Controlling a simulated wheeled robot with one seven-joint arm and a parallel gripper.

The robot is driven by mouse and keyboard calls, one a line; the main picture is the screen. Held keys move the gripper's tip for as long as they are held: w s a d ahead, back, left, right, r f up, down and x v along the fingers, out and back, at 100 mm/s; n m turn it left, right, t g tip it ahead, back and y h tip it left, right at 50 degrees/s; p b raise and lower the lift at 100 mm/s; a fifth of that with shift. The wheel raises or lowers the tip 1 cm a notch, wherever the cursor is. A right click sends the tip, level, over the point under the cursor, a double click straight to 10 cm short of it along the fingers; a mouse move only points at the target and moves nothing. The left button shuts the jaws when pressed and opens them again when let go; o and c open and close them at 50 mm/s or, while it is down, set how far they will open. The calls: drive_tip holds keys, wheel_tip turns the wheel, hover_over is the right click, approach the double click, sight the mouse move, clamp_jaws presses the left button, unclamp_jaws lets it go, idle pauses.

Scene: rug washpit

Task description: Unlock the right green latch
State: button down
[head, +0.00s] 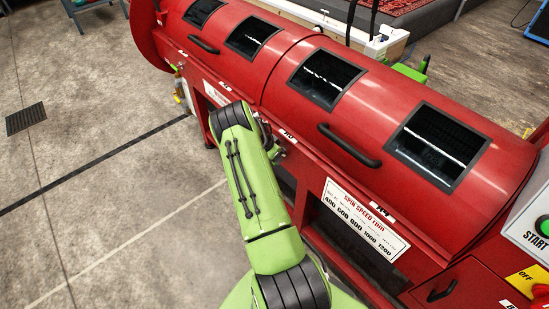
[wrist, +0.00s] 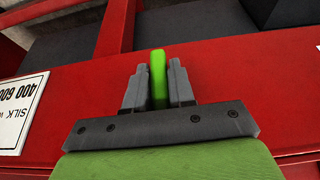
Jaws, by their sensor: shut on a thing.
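The green latch (wrist: 157,70) shows in the wrist view as a bright green upright bar against the red front of the spin machine (wrist: 240,72). My gripper (wrist: 159,88) has its two grey fingers closed on this bar, one on each side. The lower part of the bar is hidden between the fingers. In the head view my green arm reaches to the machine's front, and my gripper is mostly hidden behind the wrist. The latch cannot be made out in the head view, and whether it is locked cannot be told.
The red drum cover (head: 290,70) has dark windows and black handles (head: 348,146). A white spin speed sign (head: 365,220) is on the front, right of my arm. A control panel with a green START button (head: 542,227) stands at the far right. The concrete floor at left is open.

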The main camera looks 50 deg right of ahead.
drive_tip(key=c, duration=1)
unclamp_jaws()
drive_tip(key=shift+f, duration=0.1)
drive_tip(key=shift+c, duration=0.2)
drive_tip(key=p+v, duration=0.3)
drive_tip(key=v, duration=1.2)
drive_tip(key=shift+r, duration=0.4)
drive_tip(key=shift+w+a, duration=0.1)
